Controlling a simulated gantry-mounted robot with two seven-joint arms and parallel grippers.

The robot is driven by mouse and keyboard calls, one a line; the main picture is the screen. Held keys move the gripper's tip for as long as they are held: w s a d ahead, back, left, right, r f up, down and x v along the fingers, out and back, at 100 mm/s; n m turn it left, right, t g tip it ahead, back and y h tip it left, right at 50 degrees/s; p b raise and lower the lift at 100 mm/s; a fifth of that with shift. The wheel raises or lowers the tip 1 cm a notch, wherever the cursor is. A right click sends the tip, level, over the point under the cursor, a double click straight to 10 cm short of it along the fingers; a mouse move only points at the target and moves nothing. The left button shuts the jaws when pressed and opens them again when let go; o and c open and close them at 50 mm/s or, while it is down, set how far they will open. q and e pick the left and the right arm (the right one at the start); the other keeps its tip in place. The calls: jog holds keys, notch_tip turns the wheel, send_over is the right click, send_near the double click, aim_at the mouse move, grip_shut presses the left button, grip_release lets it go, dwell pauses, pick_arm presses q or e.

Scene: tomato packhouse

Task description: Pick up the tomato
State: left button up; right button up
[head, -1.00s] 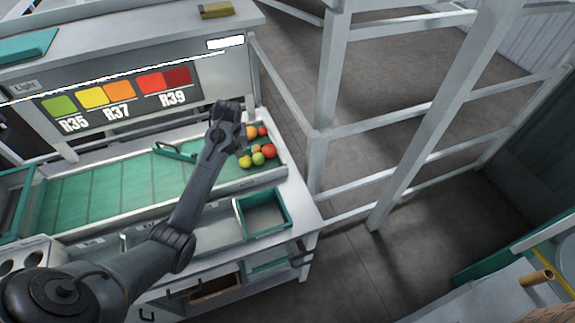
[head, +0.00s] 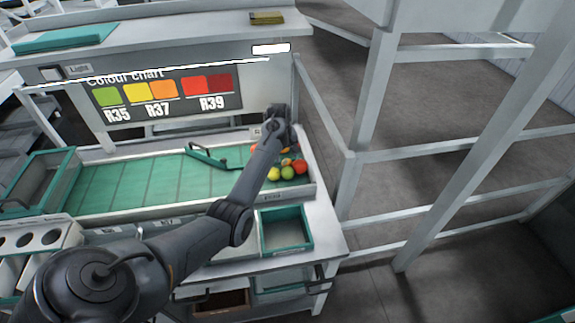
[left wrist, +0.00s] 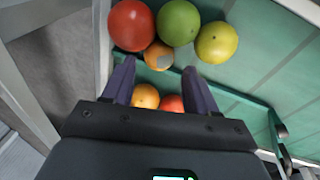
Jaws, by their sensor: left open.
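Several tomatoes sit at the right end of the green sorting belt. In the head view a red tomato (head: 301,167), a green tomato (head: 288,173) and a yellow tomato (head: 273,174) show below my left gripper; the others are partly hidden by it. In the left wrist view my left gripper (left wrist: 157,68) is open, with nothing held. A small orange tomato with a greyish patch (left wrist: 158,56) shows between its fingertips. The red (left wrist: 131,24), green (left wrist: 178,22) and yellow (left wrist: 216,42) tomatoes lie beyond. An orange tomato (left wrist: 145,96) and another red one (left wrist: 171,103) show between the fingers, partly hidden.
A green diverter bar (head: 207,157) crosses part of the belt (head: 130,187). A green-rimmed bin (head: 286,250) stands in front of the belt's right end. A colour chart panel (head: 165,98) rises behind. White frame posts (head: 370,90) stand to the right.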

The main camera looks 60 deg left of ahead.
aim_at(287, 161)
pick_arm(q)
jog(key=f, duration=0.5)
jog(key=shift+w+a+f+b, duration=0.1)
jog(key=shift+w+b, duration=0.3)
jog(key=shift+w+a, duration=0.1)
jog(key=shift+a, duration=0.1)
jog(key=shift+c, duration=0.5)
jog(key=shift+r, duration=0.2)
jog(key=c, duration=0.4)
